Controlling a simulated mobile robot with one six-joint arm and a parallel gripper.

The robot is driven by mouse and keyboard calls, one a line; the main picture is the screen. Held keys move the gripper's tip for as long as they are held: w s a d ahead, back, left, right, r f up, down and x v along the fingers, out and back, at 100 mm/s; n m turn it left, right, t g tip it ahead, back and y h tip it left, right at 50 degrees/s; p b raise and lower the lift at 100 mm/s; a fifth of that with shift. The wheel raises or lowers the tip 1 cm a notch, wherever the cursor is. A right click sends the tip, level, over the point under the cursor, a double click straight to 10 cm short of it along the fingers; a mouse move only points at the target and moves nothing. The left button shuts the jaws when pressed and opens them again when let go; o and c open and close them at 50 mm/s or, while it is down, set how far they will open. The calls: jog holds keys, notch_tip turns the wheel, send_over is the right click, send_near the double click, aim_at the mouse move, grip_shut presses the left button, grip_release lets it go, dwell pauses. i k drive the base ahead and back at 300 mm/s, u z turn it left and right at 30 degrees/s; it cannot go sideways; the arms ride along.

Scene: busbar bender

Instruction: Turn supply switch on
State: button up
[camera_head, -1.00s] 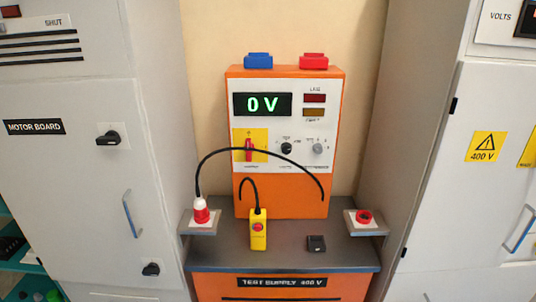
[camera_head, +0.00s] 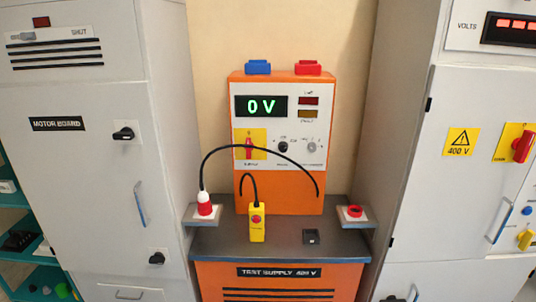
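The orange test supply unit (camera_head: 279,196) stands on a grey bench top between two grey cabinets. Its display (camera_head: 262,106) reads 0 V in green. A red rotary switch handle (camera_head: 249,148) on a yellow plate (camera_head: 260,136) sits at the left of its white panel and looks upright. A black knob (camera_head: 283,147) and a grey knob (camera_head: 312,146) are to its right. The red and amber lamps (camera_head: 308,101) look dark. Which of these is labelled as the supply switch is too small to read. My gripper is not in view.
A yellow pendant (camera_head: 257,222) with a red button stands on the bench. A black cable arches across the panel from a red-and-white plug (camera_head: 204,204). A red socket (camera_head: 354,211) is at the right. The motor board cabinet (camera_head: 75,170) and the 400 V cabinet (camera_head: 430,200) flank the bench.

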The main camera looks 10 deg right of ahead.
aim_at(248, 139)
jog(key=k, duration=0.55)
jog(key=u, duration=0.25)
jog(key=i, duration=0.95)
jog(key=u, duration=0.65)
